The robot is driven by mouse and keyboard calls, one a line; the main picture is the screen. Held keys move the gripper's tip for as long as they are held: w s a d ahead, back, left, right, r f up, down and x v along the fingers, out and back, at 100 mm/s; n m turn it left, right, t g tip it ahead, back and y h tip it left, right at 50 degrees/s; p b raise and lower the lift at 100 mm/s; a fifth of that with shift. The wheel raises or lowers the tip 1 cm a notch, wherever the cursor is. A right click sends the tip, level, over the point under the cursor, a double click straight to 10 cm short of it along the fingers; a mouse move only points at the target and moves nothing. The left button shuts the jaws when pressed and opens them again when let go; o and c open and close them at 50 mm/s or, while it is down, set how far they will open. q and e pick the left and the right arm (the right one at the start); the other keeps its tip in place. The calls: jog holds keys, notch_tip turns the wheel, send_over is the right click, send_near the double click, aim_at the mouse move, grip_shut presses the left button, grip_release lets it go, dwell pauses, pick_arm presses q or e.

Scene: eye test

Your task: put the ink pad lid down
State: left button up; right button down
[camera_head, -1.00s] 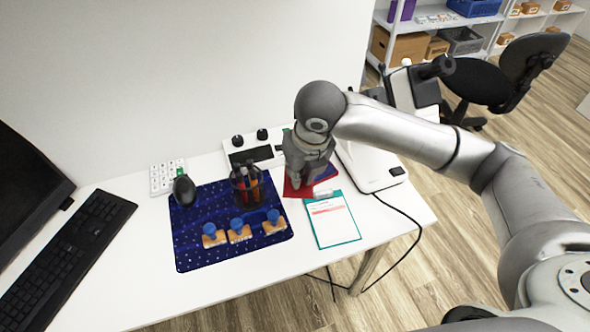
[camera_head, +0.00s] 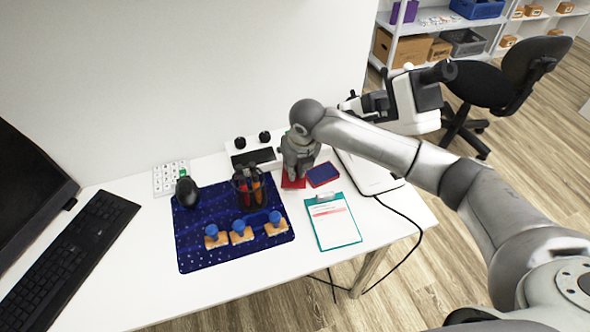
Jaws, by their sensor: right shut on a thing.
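The ink pad (camera_head: 322,174) lies on the white table, blue on top with a red rim. The red ink pad lid (camera_head: 290,184) is just left of it, partly hidden under my right gripper (camera_head: 294,177). My right gripper points down and is shut on the lid. The lid is low at the table; I cannot tell whether it touches it. My left gripper is not in view.
A teal clipboard (camera_head: 334,222) lies in front of the ink pad. A microscope-like device (camera_head: 415,100) stands at right.

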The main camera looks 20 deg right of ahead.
aim_at(300, 184)
jog(key=shift+f, duration=0.75)
jog(key=shift+f, duration=0.1)
jog(key=shift+f, duration=0.25)
jog(key=c, duration=1.5)
grip_release()
jog(key=shift+r, duration=0.4)
jog(key=v, duration=1.2)
